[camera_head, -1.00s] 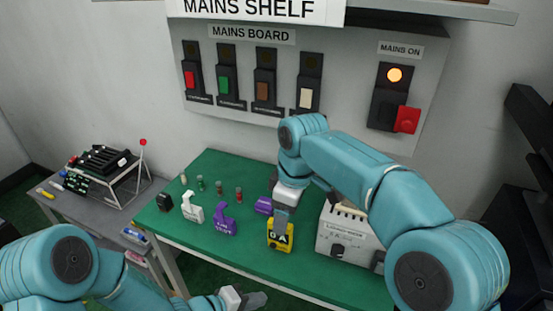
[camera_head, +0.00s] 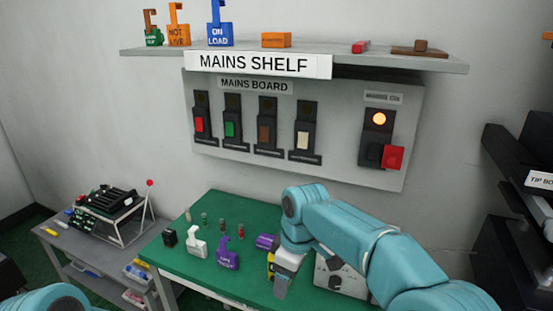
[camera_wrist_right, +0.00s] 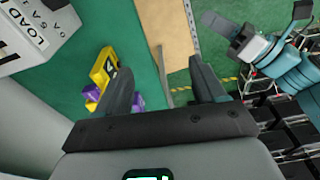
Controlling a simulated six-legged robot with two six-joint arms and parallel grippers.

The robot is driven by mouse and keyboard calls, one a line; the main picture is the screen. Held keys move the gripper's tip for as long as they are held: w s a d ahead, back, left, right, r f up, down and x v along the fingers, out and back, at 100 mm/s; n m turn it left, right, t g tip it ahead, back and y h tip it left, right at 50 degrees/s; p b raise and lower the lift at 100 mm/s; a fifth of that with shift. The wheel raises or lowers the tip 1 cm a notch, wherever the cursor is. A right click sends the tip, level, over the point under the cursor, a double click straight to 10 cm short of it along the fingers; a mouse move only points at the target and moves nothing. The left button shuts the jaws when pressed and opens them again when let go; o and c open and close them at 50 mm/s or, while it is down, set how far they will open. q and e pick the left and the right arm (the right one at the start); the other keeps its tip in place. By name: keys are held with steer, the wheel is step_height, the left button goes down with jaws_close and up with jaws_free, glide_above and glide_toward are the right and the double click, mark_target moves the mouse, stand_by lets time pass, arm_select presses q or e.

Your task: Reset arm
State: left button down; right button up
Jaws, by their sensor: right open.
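My right gripper (camera_head: 281,282) is above the green table's front part; the wrist view shows its two fingers apart with nothing between them (camera_wrist_right: 162,80). A yellow block (camera_head: 270,264) is mostly hidden behind it in the head view; in the wrist view the yellow block (camera_wrist_right: 103,67) lies left of the fingers, beside a purple piece (camera_wrist_right: 90,94). My left gripper (camera_wrist_right: 252,42) shows at the wrist view's upper right, its jaw state unclear; the head view shows only part of the left arm.
The green table (camera_head: 200,267) also bears a white piece (camera_head: 196,241), purple pieces (camera_head: 228,254) and a grey box (camera_head: 338,277). The mains board (camera_head: 345,150) has several switches, a lit orange lamp (camera_head: 379,118) and a red lever (camera_head: 392,157). The shelf (camera_head: 450,66) holds coloured tags.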

steer(key=s+d+f+m+y, duration=0.1)
steer(key=s+d+f+m, duration=0.15)
steer(key=f, duration=0.55)
steer(key=s+d+f+m, duration=0.15)
steer(key=s+f, duration=0.25)
steer(key=f, duration=0.4)
steer(key=s+d+f+m+y, duration=0.1)
steer(key=s+f+m, duration=0.2)
steer(key=f, duration=0.5)
arm_select(q)
steer(key=s+a+f+m+g+y, duration=0.2)
steer(key=s+a+f+g, duration=0.1)
steer(key=s+f, duration=0.3)
steer(key=s+a+f+m+g+y, duration=0.3)
steer(key=s+f, duration=0.2)
steer(key=s, duration=0.5)
steer(key=shift+s+a+f+m, duration=0.2)
steer(key=shift+f+m, duration=0.1)
steer(key=shift+f, duration=0.05)
arm_select(e)
steer(key=s+d+f+m, duration=0.2)
steer(key=s+f+m, duration=0.1)
steer(key=s, duration=0.5)
steer(key=s+d+f+m, duration=0.2)
steer(key=s+f+m, duration=0.2)
steer(key=s, duration=0.5)
steer(key=shift+d+m, duration=0.25)
steer(key=shift+m, duration=0.25)
